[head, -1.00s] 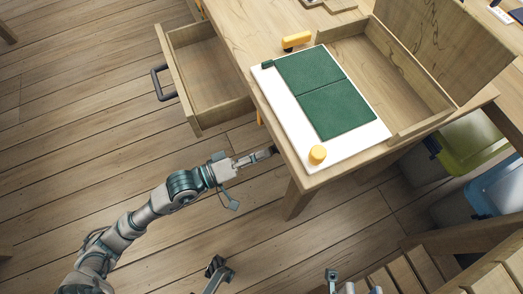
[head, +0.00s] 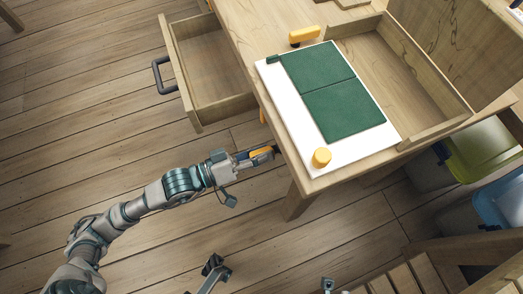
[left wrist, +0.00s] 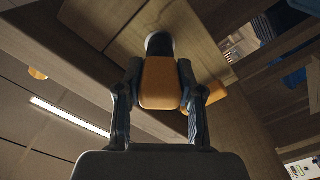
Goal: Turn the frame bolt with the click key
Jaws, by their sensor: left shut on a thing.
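My left gripper (head: 262,155) is shut on an orange-yellow block-like handle (head: 261,153), which I take to be the click key. It is at the table's near left edge, low beside the table leg. In the left wrist view the handle (left wrist: 160,84) sits between the two dark fingers, with a dark round tip (left wrist: 159,45) ahead of it close to the wooden frame. I cannot tell whether the tip touches the wood. The frame bolt cannot be made out.
The wooden table (head: 255,60) bears a white board (head: 290,110) with green pads, a yellow knob (head: 321,157), a yellow handle (head: 304,36) and an open wooden box (head: 440,127). An open drawer (head: 188,85) juts out left. Green (head: 480,150) and blue (head: 498,200) lidded bins stand right.

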